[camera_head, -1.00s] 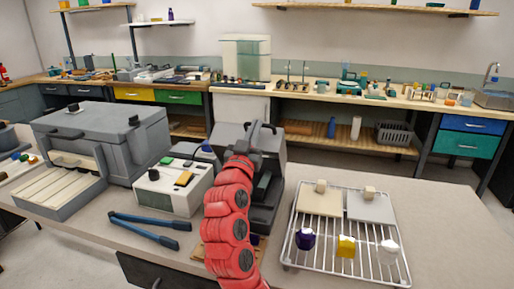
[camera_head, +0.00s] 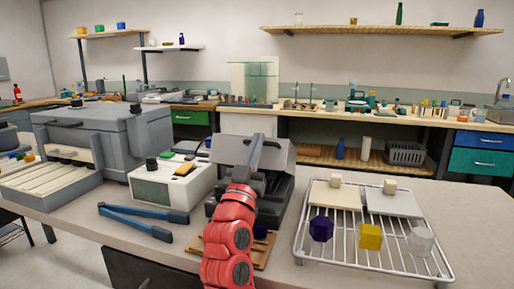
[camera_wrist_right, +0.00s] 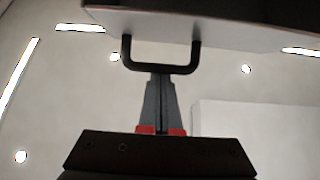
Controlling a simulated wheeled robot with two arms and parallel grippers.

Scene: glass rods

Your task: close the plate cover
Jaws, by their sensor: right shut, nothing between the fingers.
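The plate cover (camera_head: 226,150) is a grey lid raised above a dark machine (camera_head: 274,208) on the bench, behind my right arm. In the right wrist view the cover's pale panel (camera_wrist_right: 225,27) spans the top, with a black U-shaped handle (camera_wrist_right: 160,68) hanging from it. My right gripper (camera_head: 260,143) is at the cover. In the right wrist view its fingers (camera_wrist_right: 161,80) are shut and empty, with their tips at the handle's crossbar. I cannot tell whether they touch it. My arm hides part of the machine. My left gripper is not in view.
A wire rack (camera_head: 345,262) with two plates and several small coloured pieces stands right of my arm. Blue-handled tongs (camera_head: 140,221), a white device (camera_head: 168,187) and a large grey machine (camera_head: 105,135) stand to the left. The bench's right end is clear.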

